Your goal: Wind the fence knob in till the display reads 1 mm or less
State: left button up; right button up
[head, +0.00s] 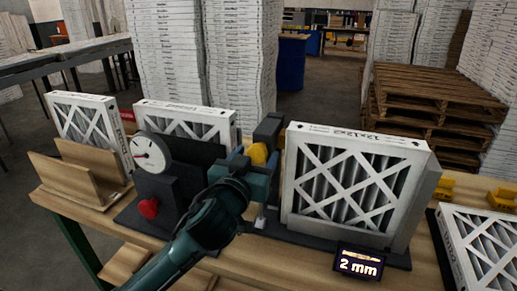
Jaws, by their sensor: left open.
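The display (358,264) at the front of the bench reads 2 mm. A yellow knob (259,153) shows just behind and above my left gripper (262,170), beside a dark upright block. I take it for the fence knob. My left gripper is open with its fingers close to the knob; the gripper body hides part of this area, so I cannot tell whether they touch it. A large white-framed pleated filter (350,180) stands upright on a dark base right of the knob. My right gripper is not in view.
A round dial gauge (151,154) and a red knob (148,208) sit on a dark fixture at left. More filters stand behind it and in a wooden holder (75,180). Another filter (482,250) lies at right. Yellow parts (501,198) sit near the bench's right edge.

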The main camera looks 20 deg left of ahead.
pick_arm(q)
jog(key=shift+w, duration=0.15)
jog(key=shift+c, duration=0.4)
jog(key=c, duration=0.9)
jog(key=shift+m, duration=0.3)
jog(key=m, duration=0.5)
jog(key=shift+r+m, duration=0.1)
jog(key=shift+m, duration=0.2)
jog(key=m, duration=0.5)
jog(key=shift+m, duration=0.4)
